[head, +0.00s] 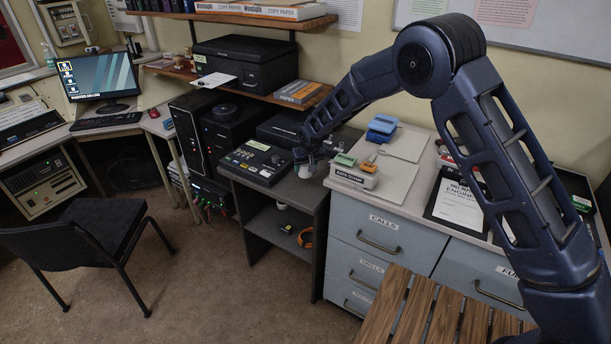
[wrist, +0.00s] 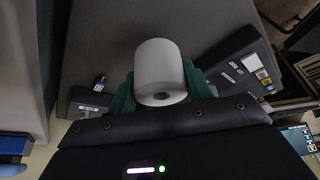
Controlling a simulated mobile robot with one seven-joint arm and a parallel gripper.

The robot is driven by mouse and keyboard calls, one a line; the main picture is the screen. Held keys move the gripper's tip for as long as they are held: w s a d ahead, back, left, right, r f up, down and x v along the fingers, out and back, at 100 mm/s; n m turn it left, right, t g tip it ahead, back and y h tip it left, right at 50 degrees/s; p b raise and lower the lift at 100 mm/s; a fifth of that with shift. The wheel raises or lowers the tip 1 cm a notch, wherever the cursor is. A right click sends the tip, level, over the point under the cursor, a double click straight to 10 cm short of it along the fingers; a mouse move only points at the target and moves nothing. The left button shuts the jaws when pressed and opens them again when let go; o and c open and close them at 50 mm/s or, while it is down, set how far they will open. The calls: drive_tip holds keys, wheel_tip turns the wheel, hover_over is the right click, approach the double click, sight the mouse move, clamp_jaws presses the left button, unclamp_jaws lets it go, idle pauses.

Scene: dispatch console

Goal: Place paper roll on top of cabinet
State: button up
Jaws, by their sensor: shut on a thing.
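The white paper roll (head: 305,171) is between the fingers of my gripper (head: 304,160), over the right part of the dark grey cabinet's top (head: 318,184). In the wrist view the roll (wrist: 158,65) fills the middle, its end with the small dark core hole facing the camera. Green fingers of my gripper (wrist: 160,88) press on both its sides. A dark grey surface lies behind the roll. I cannot tell whether the roll touches that surface or hangs just above it.
A black keypad device (head: 262,160) takes up the cabinet top left of the roll. The pale blue drawer unit (head: 380,245) stands close on the right, with a stamp box (head: 354,175) near its edge. A shelf with a black printer (head: 245,62) is above and behind.

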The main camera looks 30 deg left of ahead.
sight(305, 175)
drive_tip(key=shift+f, duration=2.15)
drive_tip(key=shift+f, duration=0.15)
drive_tip(key=o, duration=1)
drive_tip(key=v, duration=1.2)
